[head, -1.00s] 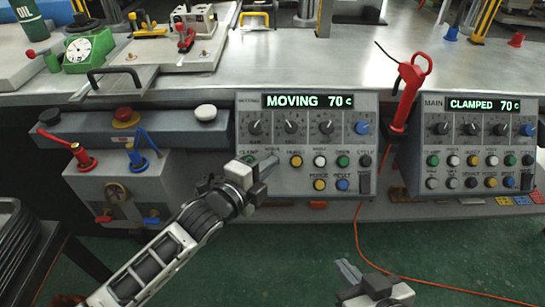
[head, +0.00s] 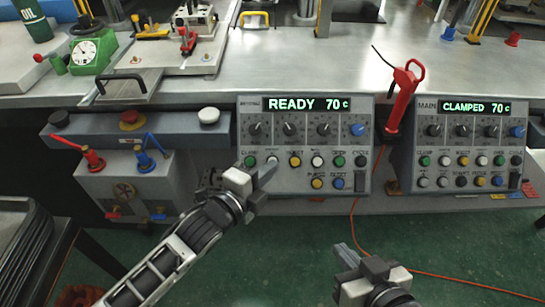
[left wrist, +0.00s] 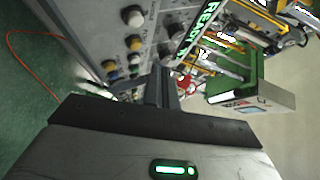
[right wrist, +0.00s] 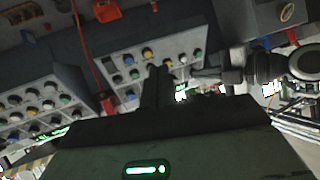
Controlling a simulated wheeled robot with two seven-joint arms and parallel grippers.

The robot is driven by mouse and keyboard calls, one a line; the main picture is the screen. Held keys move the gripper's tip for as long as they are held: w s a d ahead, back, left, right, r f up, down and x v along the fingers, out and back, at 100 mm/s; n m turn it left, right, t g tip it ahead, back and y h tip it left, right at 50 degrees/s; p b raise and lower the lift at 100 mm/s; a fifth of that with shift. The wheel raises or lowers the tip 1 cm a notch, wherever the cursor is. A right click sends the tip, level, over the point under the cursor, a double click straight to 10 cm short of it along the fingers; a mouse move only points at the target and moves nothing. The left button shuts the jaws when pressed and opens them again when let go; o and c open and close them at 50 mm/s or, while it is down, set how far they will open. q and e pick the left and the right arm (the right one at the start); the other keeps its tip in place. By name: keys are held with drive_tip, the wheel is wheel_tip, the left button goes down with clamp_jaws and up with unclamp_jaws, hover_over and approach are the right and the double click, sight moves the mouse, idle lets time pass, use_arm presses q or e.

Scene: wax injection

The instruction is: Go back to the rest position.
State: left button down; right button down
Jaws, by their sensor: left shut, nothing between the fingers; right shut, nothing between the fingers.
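My left gripper (head: 265,174) is shut and empty. In the head view it is in front of the lower left part of the left control panel (head: 300,198), near its buttons; I cannot tell if it touches. That panel's display reads READY 70 C. In the left wrist view the shut fingers (left wrist: 158,85) point towards the panel (left wrist: 110,30). My right gripper (head: 347,255) is shut and empty, low over the green floor, below and in front of the panels. In the right wrist view its shut fingers (right wrist: 157,85) show with a panel (right wrist: 125,65) beyond.
A right panel (head: 465,150) reads CLAMPED 70 C. A red-handled tool (head: 403,95) stands between the panels. An orange cord (head: 430,273) runs across the floor. A grey box (head: 135,190) with red and blue levers is at left. The steel bench (head: 300,60) lies behind.

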use_arm(q)
drive_tip(key=shift+s, duration=0.1)
idle(0.5)
drive_tip(key=s+a+f+n+g+y+p, duration=0.1)
drive_tip(key=s+a+f+n+y+p, duration=0.1)
drive_tip(key=s+a+n, duration=0.4)
drive_tip(key=s+a+f+n+g+y+p, duration=0.1)
drive_tip(key=s+a+f+n+y+p, duration=0.1)
drive_tip(key=s+a+n, duration=0.4)
drive_tip(key=s+f+n+y, duration=0.1)
drive_tip(key=s+n, duration=0.4)
drive_tip(key=n, duration=0.5)
drive_tip(key=shift+a+g+y, duration=0.4)
drive_tip(key=shift+y, duration=0.3)
use_arm(e)
drive_tip(key=shift+d+f+g+h, duration=0.2)
drive_tip(key=shift+f+g, duration=0.1)
drive_tip(key=shift+f, duration=0.2)
drive_tip(key=shift+d+f+g+h, duration=0.1)
drive_tip(key=shift+d+f+g, duration=0.15)
drive_tip(key=shift+f, duration=0.25)
